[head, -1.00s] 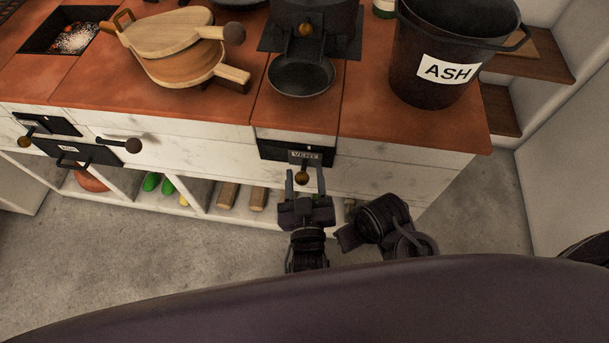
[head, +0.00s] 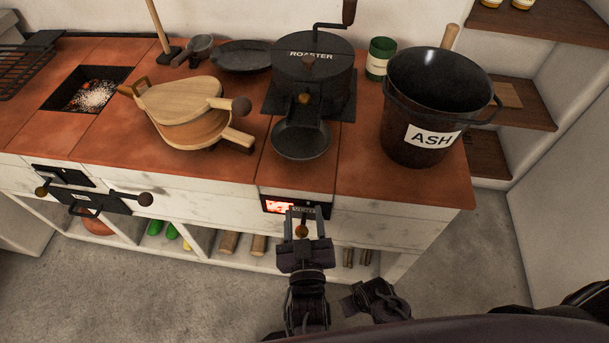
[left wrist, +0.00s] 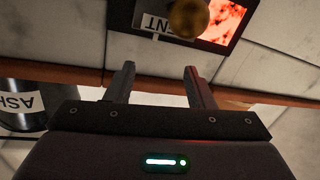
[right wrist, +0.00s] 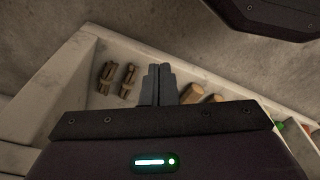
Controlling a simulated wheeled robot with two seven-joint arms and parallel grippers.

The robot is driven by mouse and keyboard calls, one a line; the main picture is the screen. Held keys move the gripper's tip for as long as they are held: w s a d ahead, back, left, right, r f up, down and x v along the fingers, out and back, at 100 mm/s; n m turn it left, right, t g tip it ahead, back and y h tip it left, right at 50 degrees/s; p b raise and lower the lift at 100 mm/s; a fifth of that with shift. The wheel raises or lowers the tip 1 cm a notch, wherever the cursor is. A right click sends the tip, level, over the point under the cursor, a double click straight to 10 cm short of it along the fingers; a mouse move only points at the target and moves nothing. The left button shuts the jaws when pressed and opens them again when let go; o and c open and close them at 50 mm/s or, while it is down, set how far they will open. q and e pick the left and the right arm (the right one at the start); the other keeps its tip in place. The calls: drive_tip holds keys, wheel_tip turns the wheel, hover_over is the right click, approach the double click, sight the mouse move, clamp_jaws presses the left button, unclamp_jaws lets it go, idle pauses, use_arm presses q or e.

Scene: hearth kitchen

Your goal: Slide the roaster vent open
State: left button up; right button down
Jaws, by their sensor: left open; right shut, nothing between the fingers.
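The roaster vent (head: 270,205) is a black-framed slot in the white counter front below the roaster (head: 312,75). Its left part glows red-orange, uncovered. The dark slide with the VENT label (head: 303,212) covers the right part. A brass knob (head: 302,231) sticks out from the slide. My left gripper (head: 304,222) is open, its fingers pointing at the vent on either side of the knob in the head view. In the left wrist view the knob (left wrist: 188,18) lies beyond the fingertips, toward the right finger. My right gripper (right wrist: 158,72) is shut and empty, low before the shelf.
An ASH bucket (head: 425,120) stands on the counter's right end. A pan (head: 300,140) sits before the roaster, and bellows (head: 190,110) lie to its left. Another black drawer front (head: 85,203) with handles is at left. Logs (head: 245,243) lie on the open shelf below.

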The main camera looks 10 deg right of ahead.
use_arm(q)
wheel_tip(320, 180, up, 3)
drive_tip(key=shift+f+p, duration=0.1)
drive_tip(key=shift+p, duration=1.05)
wheel_tip(320, 180, up, 3)
drive_tip(key=p, duration=0.3)
use_arm(e)
drive_tip(key=s+d+f, duration=0.3)
drive_tip(key=s+f, duration=0.3)
drive_tip(key=s, duration=0.3)
use_arm(q)
wheel_tip(320, 180, up, 7)
drive_tip(key=p, duration=0.6)
hover_over(304, 230)
drive_tip(key=shift+r+p, duration=0.45)
drive_tip(key=shift+p, duration=0.3)
use_arm(e)
drive_tip(key=s+d+r, duration=0.1)
drive_tip(key=s+r, duration=0.2)
drive_tip(key=s, duration=0.4)
drive_tip(key=shift+s+d+r+g, duration=0.2)
drive_tip(key=shift+s+g, duration=0.1)
drive_tip(key=shift+s, duration=0.1)
drive_tip(key=shift+f, duration=0.1)
